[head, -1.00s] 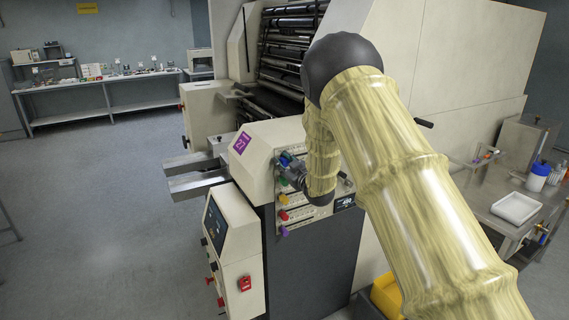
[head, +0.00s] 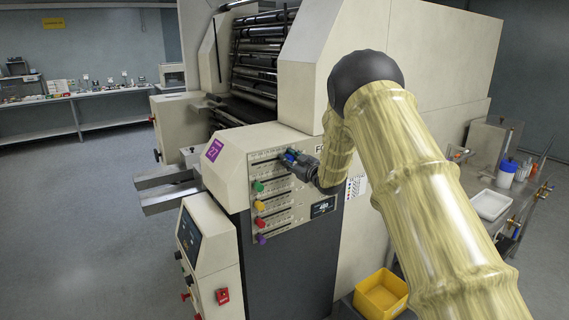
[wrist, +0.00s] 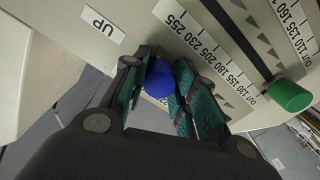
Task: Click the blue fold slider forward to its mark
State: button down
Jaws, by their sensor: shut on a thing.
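The blue fold slider's knob (head: 291,155) is on the top slot of the slider panel (head: 296,213) on the machine's front. My gripper (head: 297,160) is at it, and the fingers partly hide it in the head view. In the wrist view the blue knob (wrist: 159,78) sits between the two teal-padded fingers (wrist: 160,88), which are shut on it. A printed number scale (wrist: 215,60) runs beside the fingers, with 255 near the UP label (wrist: 97,24). The mark for the slider cannot be made out.
A green knob (head: 258,186) sits on the slot below, also in the wrist view (wrist: 290,95). Yellow (head: 259,205), red (head: 260,222) and purple (head: 261,239) knobs are lower. A yellow bin (head: 381,296) stands on the floor at right.

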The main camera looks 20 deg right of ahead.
jog(key=shift+r, duration=0.1)
jog(key=c, duration=1.2)
grip_release()
jog(key=v, duration=1.2)
jog(key=shift+d, duration=0.1)
